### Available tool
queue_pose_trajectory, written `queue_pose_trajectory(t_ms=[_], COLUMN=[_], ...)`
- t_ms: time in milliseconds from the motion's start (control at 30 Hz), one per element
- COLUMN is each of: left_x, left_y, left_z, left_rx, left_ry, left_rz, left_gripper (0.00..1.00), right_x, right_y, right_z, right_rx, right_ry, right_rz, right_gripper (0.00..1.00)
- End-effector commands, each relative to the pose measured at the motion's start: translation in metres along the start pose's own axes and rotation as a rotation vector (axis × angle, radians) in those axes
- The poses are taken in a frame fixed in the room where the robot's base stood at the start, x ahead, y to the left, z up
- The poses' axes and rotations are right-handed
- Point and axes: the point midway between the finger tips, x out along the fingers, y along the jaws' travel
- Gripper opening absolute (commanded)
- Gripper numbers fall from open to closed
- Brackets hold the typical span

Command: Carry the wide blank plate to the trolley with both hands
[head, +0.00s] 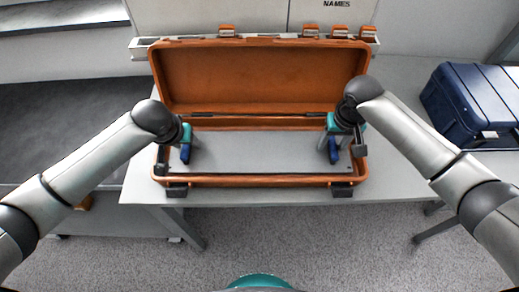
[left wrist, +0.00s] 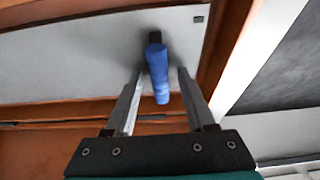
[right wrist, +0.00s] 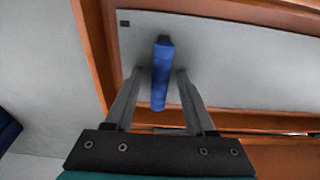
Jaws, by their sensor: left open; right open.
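The wide blank plate (head: 258,152) is a flat grey panel lying inside an open orange case (head: 260,181). It has a blue handle near each end. The left blue handle (head: 185,153) stands between the open fingers of my left gripper (left wrist: 158,85), and the right blue handle (head: 333,152) stands between the open fingers of my right gripper (right wrist: 158,85). Gaps show between the fingers and the handles in both wrist views. The head view shows both grippers from above, partly hiding the plate's ends. I see no trolley that I can make out for sure.
The case stands on a light grey table (head: 400,185), its lid (head: 260,78) raised at the back. A dark blue case (head: 470,105) stands at the right. A wall panel (head: 335,12) marked NAMES is behind. Grey carpet (head: 310,235) lies clear in front.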

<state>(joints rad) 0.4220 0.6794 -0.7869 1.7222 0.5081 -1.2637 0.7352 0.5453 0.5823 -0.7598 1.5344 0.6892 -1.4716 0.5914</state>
Motion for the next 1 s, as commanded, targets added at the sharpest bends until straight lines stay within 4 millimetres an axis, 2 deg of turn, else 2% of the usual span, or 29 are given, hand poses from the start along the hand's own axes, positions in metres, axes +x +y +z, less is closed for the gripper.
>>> queue_pose_trajectory(t_ms=[167, 633, 1000], left_x=[-0.0002, -0.0003, -0.0003], left_y=[0.0001, -0.0001, -0.0001], left_z=[-0.0001, 0.0001, 0.0001], left_rx=[0.0, 0.0, 0.0], left_ry=[0.0, 0.0, -0.001], left_rz=[0.0, 0.0, 0.0], left_gripper=[0.53, 0.0, 0.0], right_x=[0.0, -0.0002, -0.0003], right_y=[-0.0001, 0.0002, 0.0003], right_z=[0.0003, 0.0002, 0.0001], right_rx=[0.0, 0.001, 0.001], right_ry=[-0.001, -0.001, -0.001], right_rz=[0.0, 0.0, 0.001], right_gripper=[0.53, 0.0, 0.0])
